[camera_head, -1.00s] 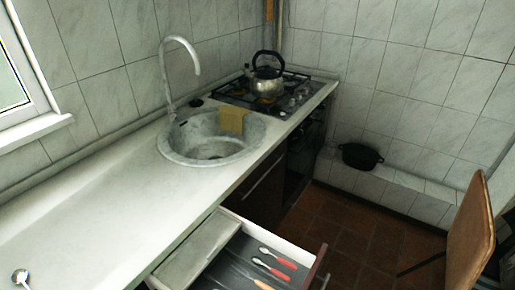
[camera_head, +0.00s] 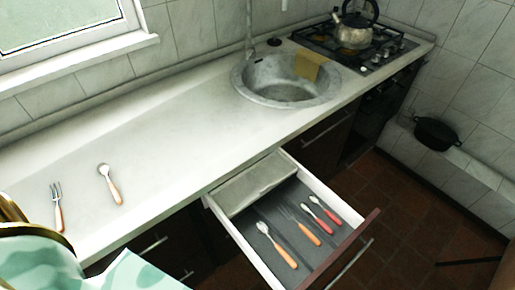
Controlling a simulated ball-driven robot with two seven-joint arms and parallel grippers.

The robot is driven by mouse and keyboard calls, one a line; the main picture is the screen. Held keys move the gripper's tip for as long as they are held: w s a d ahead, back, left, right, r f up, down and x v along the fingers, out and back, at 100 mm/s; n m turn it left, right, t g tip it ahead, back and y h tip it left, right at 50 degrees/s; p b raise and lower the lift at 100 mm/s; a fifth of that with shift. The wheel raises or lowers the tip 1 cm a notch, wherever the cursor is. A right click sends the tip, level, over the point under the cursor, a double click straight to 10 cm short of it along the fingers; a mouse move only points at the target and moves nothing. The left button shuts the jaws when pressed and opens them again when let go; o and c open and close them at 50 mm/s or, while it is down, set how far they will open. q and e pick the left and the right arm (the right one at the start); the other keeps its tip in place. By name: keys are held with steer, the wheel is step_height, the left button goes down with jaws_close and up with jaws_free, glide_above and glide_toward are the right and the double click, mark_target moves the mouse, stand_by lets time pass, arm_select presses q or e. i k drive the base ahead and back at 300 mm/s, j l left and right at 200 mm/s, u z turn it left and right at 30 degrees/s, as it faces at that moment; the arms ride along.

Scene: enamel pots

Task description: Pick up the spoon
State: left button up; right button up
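A spoon (camera_head: 109,183) with a metal bowl and an orange handle lies on the white countertop (camera_head: 170,130), left of the sink. Its bowl points toward the wall and its handle toward the front edge. A fork (camera_head: 57,208) with a reddish handle lies on the counter to its left. More cutlery with orange and red handles lies in the open drawer, including a spoon-like piece (camera_head: 277,245) at the left. Neither of my grippers can be made out in the view.
The drawer (camera_head: 243,243) stands pulled out below the counter. A sink (camera_head: 285,92) with a yellow-brown cloth (camera_head: 311,66) on its rim, a kettle (camera_head: 354,32) on the stove and a black pot (camera_head: 436,133) are farther right. A pale green patterned shape with gold edging, unclear what, covers the lower left corner.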

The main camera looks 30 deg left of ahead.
mark_target(103, 168)
steer(key=u, duration=2.2)
steer(key=z, duration=0.2)
